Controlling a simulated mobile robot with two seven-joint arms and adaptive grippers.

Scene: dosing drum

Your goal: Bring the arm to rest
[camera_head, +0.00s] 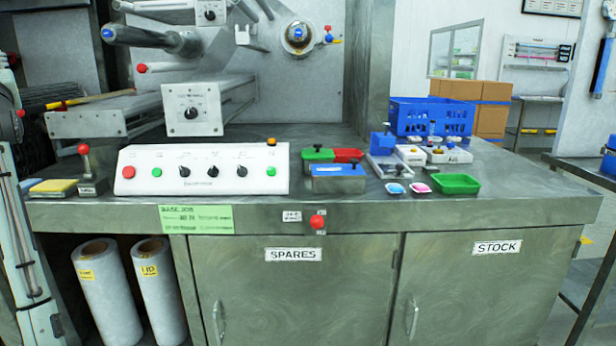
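Part of my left arm (22,250) shows along the left edge, hanging down beside the bench. Its gripper is not visible. My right gripper is not in view either. No gripper touches anything on the steel bench (330,216) in what I can see. I cannot tell whether either gripper holds something.
Two rolls (105,290) stand below. The bench's front strip is mostly bare.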

